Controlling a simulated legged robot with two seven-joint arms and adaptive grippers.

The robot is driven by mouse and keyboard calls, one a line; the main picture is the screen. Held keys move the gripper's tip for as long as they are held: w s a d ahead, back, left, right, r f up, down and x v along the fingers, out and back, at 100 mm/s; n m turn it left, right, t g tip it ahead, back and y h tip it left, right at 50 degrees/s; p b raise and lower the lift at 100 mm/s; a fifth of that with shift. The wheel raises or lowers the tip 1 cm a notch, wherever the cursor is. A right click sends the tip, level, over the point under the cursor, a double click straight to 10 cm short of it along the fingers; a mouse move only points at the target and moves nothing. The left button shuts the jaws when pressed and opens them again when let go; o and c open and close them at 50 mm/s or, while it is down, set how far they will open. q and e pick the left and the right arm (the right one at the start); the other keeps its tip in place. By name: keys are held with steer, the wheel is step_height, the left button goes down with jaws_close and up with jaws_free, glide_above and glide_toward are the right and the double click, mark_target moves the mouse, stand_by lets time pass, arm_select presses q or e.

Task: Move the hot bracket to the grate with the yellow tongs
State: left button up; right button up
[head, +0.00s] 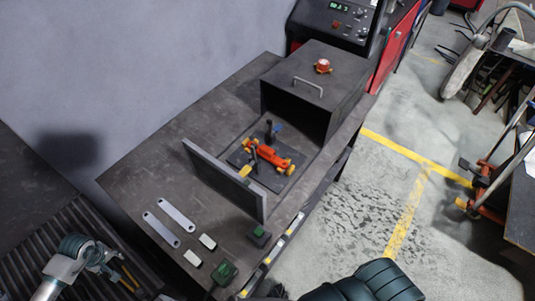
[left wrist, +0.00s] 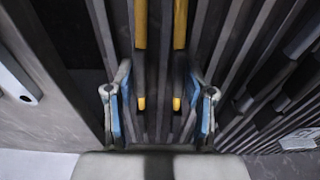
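My left gripper (head: 106,262) is low over the dark slatted grate (head: 35,250) at the lower left. In the left wrist view its blue-padded fingers (left wrist: 160,108) are apart, one on each side of the yellow tongs (left wrist: 180,30). Gaps show between fingers and tongs. The tongs' yellow arms (head: 128,276) also show in the head view, beside the gripper. An orange-red piece with yellow ends (head: 262,153), which looks like the hot bracket, sits on a dark plate in front of the open box. Two flat grey brackets (head: 170,222) lie on the table. My right gripper is not in view.
The dark box (head: 332,92) has a handle and a red knob (head: 323,66) on top. An upright panel (head: 225,180) stands between the orange piece and the grey brackets. Small blocks and a green switch box (head: 222,273) lie near the table's front edge.

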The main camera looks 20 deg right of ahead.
arm_select(q)
steer(key=shift+r, duration=0.3)
step_height(320, 180, up, 11)
steer(key=p, duration=0.7)
steer(key=s+d+r+p, duration=0.2)
steer(key=s+d+r, duration=0.4)
steer(key=s, duration=0.3)
steer(key=shift+s+d+r+p, duration=0.15)
steer(key=shift+d+p, duration=0.15)
steer(key=shift+d, duration=0.25)
